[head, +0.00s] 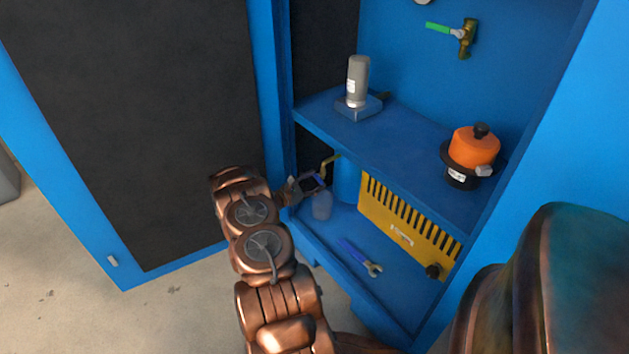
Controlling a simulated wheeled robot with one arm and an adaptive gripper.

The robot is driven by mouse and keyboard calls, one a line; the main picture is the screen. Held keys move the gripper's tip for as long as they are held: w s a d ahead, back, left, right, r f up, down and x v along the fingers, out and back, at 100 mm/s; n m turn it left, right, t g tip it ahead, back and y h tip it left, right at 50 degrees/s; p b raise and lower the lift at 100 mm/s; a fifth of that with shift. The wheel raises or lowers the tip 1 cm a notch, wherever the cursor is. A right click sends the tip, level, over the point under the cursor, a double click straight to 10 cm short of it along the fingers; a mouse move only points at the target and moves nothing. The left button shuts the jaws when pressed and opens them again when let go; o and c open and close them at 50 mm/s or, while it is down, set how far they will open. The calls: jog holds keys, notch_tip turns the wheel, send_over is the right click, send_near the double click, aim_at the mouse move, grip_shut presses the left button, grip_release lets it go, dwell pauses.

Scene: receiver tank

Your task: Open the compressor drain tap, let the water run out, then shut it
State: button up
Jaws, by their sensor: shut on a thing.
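The blue receiver tank (347,182) stands at the left of the cabinet's lower bay, partly hidden by the shelf. A bent yellow pipe (328,164) shows beside it. My gripper (312,184) reaches in from the left and is shut at the drain tap, by a small blue-purple part that looks like its handle. The fingers hide most of the tap, and I cannot tell the handle's angle. A translucent cup (322,206) stands on the cabinet floor just below my gripper. No running water can be made out.
A yellow slotted panel (405,222) stands right of the tank. A wrench (361,257) lies on the cabinet floor. The shelf (400,140) above holds a grey cylinder (358,82) and an orange-and-black pot-like unit (474,150). A green-handled valve (464,38) is on the back wall. The dark-panelled door (140,120) stands at left.

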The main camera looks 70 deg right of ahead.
jog(key=shift+d+f+m, duration=0.1)
jog(key=shift+f+m, duration=0.1)
jog(key=shift+m, duration=1.25)
jog(key=shift+f+m, duration=0.15)
jog(key=shift+m, duration=1.25)
jog(key=shift+d+f+m, duration=0.1)
jog(key=shift+f+m, duration=0.1)
jog(key=shift+m, duration=1.25)
jog(key=o, duration=1.2)
jog(key=shift+c, duration=0.2)
jog(key=shift+w, duration=0.1)
jog(key=shift+w+a, duration=0.1)
jog(key=v, duration=1.2)
